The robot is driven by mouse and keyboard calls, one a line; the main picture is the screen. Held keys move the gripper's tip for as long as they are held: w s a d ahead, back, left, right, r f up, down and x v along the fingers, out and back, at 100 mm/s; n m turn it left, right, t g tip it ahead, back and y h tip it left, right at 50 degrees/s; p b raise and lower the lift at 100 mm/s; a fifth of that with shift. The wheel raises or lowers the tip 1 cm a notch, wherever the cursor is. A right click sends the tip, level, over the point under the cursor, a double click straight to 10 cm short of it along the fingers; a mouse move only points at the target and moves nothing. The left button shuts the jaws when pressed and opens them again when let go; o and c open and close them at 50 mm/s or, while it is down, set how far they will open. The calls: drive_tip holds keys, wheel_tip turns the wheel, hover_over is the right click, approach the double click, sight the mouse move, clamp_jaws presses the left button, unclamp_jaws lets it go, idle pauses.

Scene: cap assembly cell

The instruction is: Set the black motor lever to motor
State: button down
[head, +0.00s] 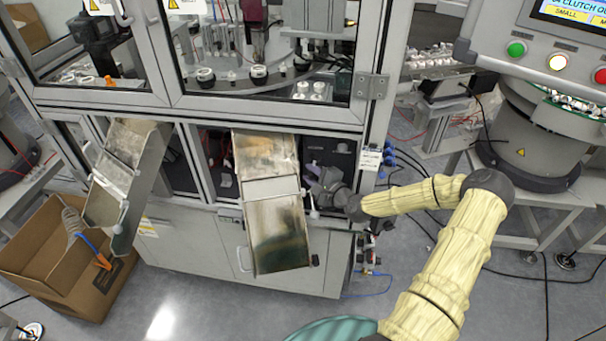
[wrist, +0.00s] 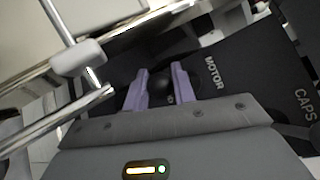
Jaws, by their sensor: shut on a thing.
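The dark control panel (wrist: 262,82) fills the right of the wrist view, with the white words MOTOR (wrist: 214,73) and CAPS (wrist: 306,107) on it. My gripper (wrist: 163,80) has its two purple fingers at the panel, to the left of the word MOTOR. It is shut on the black motor lever (wrist: 162,92), a small dark shape between the fingers. The lever's exact setting cannot be told. In the head view my gripper (head: 322,187) reaches into the machine's lower opening, right of the middle chute, and the lever cannot be made out there.
The middle metal chute (head: 278,235) slopes out close left of my gripper. A second chute (head: 100,195) leads towards a cardboard box (head: 60,262) at the left. The cabinet's frame post (head: 375,120) stands just right of my gripper. In the wrist view a metal rod with a grey block (wrist: 78,57) is near.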

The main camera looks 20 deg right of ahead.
drive_tip(key=shift+d+g, duration=0.1)
drive_tip(key=shift+g, duration=0.2)
drive_tip(key=c, duration=1.2)
unclamp_jaws()
drive_tip(key=shift+r, duration=0.1)
drive_tip(key=shift+s, duration=0.15)
drive_tip(key=b+v, duration=0.2)
drive_tip(key=v, duration=1.5)
drive_tip(key=shift+b, duration=0.3)
drive_tip(key=shift+s, duration=0.1)
drive_tip(key=shift+c, duration=0.5)
